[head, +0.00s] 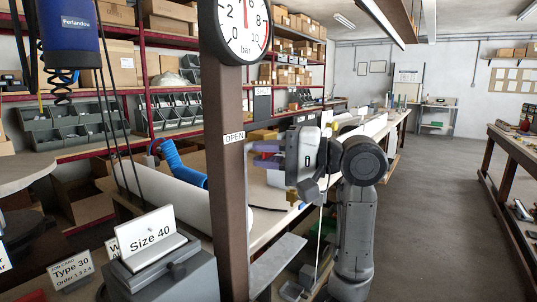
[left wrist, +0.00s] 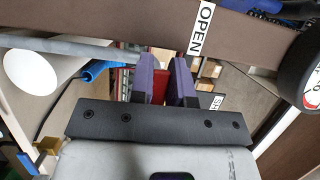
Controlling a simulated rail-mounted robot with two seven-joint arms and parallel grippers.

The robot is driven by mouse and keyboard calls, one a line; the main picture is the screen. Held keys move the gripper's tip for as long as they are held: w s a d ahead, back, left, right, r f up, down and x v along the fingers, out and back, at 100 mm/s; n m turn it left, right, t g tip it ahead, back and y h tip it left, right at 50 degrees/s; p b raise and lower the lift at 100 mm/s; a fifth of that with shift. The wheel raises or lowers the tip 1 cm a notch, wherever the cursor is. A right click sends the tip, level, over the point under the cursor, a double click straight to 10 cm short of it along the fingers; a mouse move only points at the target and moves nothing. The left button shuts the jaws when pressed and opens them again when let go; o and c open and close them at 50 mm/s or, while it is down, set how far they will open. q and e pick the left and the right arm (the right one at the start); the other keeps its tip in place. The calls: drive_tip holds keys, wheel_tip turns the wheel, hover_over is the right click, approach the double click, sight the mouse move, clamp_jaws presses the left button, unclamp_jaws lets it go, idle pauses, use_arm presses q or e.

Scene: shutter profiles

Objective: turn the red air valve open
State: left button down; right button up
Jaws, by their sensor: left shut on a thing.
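The red air valve handle (left wrist: 160,86) shows in the left wrist view as a small red patch between two purple fingers. My left gripper (left wrist: 163,80) is shut on it. In the head view my left gripper (head: 266,154) is just right of the brown post, its purple fingers pointing left. The handle is mostly hidden there by the fingers, and its exact angle cannot be told. An OPEN label (head: 234,138) is on the post, left of the fingers; it also shows in the left wrist view (left wrist: 202,30). My right gripper is not in view.
A round pressure gauge (head: 243,28) with an upright red needle sits on the brown post (head: 229,200). A blue hose (head: 183,163) lies behind it. A Size 40 card (head: 148,238) stands at front left. A long bench runs behind my arm; the right aisle floor is clear.

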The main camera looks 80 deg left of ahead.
use_arm(q)
drive_tip(key=c, duration=1.1)
unclamp_jaws()
drive_tip(key=p+v, duration=0.4)
drive_tip(key=v, duration=1)
